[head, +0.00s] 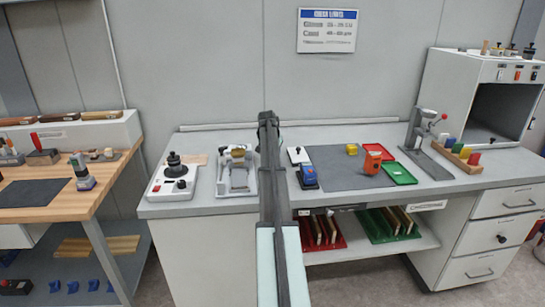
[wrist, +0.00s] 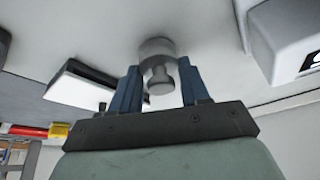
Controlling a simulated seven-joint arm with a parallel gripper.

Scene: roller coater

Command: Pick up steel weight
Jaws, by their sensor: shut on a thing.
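The steel weight (wrist: 156,48) is a grey metal cylinder with a narrower neck and knob. In the wrist view it sits between the two blue fingers of my gripper (wrist: 159,68), which is shut on it. The knob end points toward the gripper's palm. The weight's wide end is near a pale surface, but I cannot tell whether it touches it. In the head view my arm rises through the middle and hides the gripper's fingers and the weight.
The dark mat (head: 335,172) has bare room. A wooden table (head: 60,205) stands left.

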